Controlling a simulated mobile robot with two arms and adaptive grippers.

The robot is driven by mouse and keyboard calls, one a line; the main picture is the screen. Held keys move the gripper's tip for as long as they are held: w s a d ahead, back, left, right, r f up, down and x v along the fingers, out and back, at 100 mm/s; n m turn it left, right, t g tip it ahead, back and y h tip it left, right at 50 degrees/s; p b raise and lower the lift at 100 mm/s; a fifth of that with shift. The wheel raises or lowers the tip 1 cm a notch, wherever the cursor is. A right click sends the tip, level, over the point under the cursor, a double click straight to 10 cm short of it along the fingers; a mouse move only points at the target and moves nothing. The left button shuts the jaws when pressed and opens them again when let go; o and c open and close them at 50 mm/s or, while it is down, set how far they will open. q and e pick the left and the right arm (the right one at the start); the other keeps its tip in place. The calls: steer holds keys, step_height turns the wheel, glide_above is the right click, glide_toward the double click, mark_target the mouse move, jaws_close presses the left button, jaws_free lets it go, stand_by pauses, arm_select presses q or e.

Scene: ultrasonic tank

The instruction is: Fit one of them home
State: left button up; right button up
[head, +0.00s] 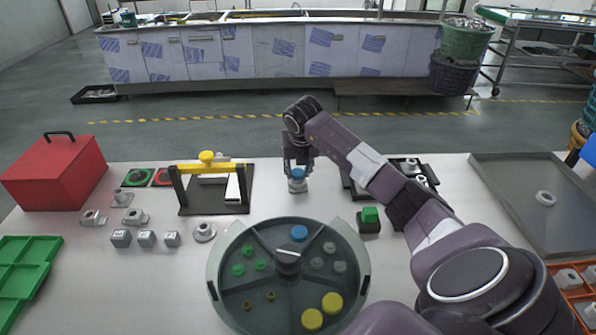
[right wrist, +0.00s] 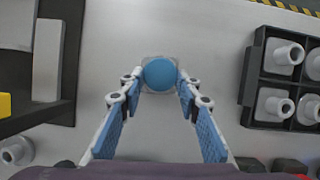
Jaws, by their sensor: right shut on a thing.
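My right gripper (head: 297,169) is at the middle back of the table, pointing down and shut on a round blue piece (head: 298,174). The right wrist view shows the blue piece (right wrist: 159,74) between the fingertips, over a pale squarish base (head: 297,187). I cannot tell whether piece and base are joined. A black rack (right wrist: 251,88) with several white flanged sleeves (right wrist: 288,53) stands to the right of the gripper. In the head view my arm partly hides this rack. My left gripper is not in view.
A round grey sectioned tray (head: 215,255) with small coloured pieces is in front. A black stand with a yellow bar (head: 216,167) is left of the gripper. Grey cubes (head: 147,238), metal fittings (head: 136,216), a red toolbox (head: 55,172) and a green-topped block (head: 370,218) also stand around.

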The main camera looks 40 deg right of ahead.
steer(key=shift+f+b, duration=0.55)
steer(key=shift+f, duration=0.15)
stand_by(0.7)
steer(key=shift+f+b, duration=0.25)
steer(key=shift+b, duration=0.15)
stand_by(3.2)
steer(key=o, duration=0.8)
steer(key=shift+r, duration=0.15)
steer(key=v, duration=1.1)
steer(key=shift+s+r, duration=0.15)
steer(key=shift+r, duration=0.2)
steer(key=shift+a+f, duration=0.1)
steer(key=shift+f, duration=0.05)
